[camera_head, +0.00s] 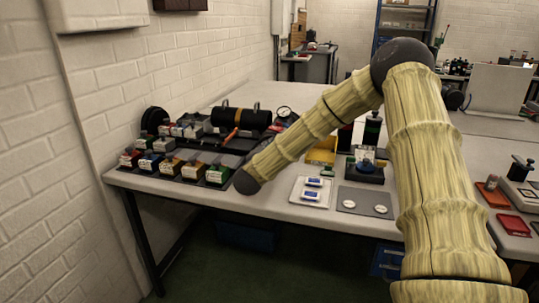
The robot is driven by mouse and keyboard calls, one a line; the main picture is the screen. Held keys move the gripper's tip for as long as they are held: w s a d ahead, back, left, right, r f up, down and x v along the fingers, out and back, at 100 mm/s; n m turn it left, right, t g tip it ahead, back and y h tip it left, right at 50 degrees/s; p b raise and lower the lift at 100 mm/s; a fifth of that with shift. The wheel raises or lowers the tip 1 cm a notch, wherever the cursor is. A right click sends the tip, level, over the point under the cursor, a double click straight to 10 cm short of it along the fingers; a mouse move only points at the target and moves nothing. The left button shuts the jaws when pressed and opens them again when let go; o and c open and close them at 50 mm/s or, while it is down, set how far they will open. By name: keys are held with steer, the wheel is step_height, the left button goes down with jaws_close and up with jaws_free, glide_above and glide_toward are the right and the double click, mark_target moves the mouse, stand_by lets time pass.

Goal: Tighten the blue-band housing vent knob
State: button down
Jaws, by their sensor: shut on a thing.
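I cannot single out the blue-band housing or its vent knob for certain. A dark block with a blue, rounded part (367,161) stands on the table, just left of my upper arm. My gripper itself does not show.
The light table (270,207) has a white tray (311,191) with two small blue-and-white items and a grey plate (365,201) with two white discs. A dark bottle-like cylinder (372,130) stands behind. A brick wall (100,90) borders the left. Red trays (513,224) lie at right.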

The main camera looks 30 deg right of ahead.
steer(key=m+b, duration=0.4)
steer(key=shift+f+m, duration=0.3)
steer(key=shift+f, duration=0.1)
steer(key=m+b, duration=0.4)
steer(key=shift+m+b, duration=0.3)
steer(key=m+b, duration=0.5)
steer(key=shift+r, duration=0.1)
steer(key=shift+r+m+b, duration=0.15)
steer(key=shift+m+b, duration=0.65)
steer(key=shift+b, duration=0.05)
steer(key=shift+r, duration=0.1)
steer(key=c, duration=1.5)
jaws_free()
